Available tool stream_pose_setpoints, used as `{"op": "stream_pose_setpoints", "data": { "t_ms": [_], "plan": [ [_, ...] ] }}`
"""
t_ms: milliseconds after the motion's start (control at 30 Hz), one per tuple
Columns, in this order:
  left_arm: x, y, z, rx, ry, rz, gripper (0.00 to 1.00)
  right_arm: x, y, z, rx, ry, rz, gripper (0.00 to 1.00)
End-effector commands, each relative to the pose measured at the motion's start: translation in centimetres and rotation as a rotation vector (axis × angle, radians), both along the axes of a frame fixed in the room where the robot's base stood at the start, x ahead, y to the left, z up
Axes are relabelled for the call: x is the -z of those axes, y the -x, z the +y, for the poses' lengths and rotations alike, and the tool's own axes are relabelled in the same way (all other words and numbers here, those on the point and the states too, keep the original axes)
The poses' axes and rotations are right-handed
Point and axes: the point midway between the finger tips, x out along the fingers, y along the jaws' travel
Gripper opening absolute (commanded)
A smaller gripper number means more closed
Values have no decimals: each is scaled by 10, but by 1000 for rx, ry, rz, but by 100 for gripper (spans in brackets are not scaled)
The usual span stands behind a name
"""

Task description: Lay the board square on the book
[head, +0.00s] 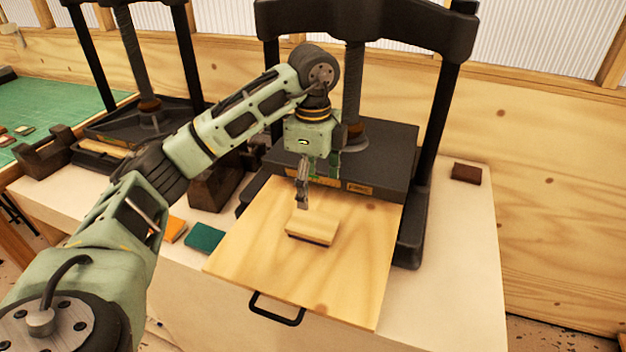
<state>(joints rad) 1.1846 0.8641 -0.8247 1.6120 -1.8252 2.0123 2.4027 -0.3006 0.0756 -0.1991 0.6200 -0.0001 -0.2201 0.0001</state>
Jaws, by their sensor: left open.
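A small pale wooden board (316,224) lies near the middle of a larger wooden panel. A thin dark edge shows under its front side, and it may be the book, mostly hidden under the board. I cannot tell whether the board sits exactly square on it. My left gripper (302,202) points down just above and behind the board's back left part. It is open, and its fingers look apart from the board. My right gripper is not in view.
The wooden panel (350,285) has a black handle (277,310) at its front. A black press (385,150) stands behind, its platen close to my gripper. A teal book (205,238) and an orange one (175,230) lie left; a brown block (466,174) lies right.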

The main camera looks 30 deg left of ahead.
Motion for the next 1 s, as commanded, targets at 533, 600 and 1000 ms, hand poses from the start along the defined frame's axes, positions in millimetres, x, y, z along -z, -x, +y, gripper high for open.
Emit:
{"op": "stream_pose_setpoints", "data": {
  "t_ms": [533,600,1000],
  "plan": [
    [-23,0,0,0,-1,1,79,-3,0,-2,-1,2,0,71],
    [-23,0,0,0,-1,1,79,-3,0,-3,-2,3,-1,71],
    [-42,0,0,0,-1,0,79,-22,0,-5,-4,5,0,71]
  ]
}}
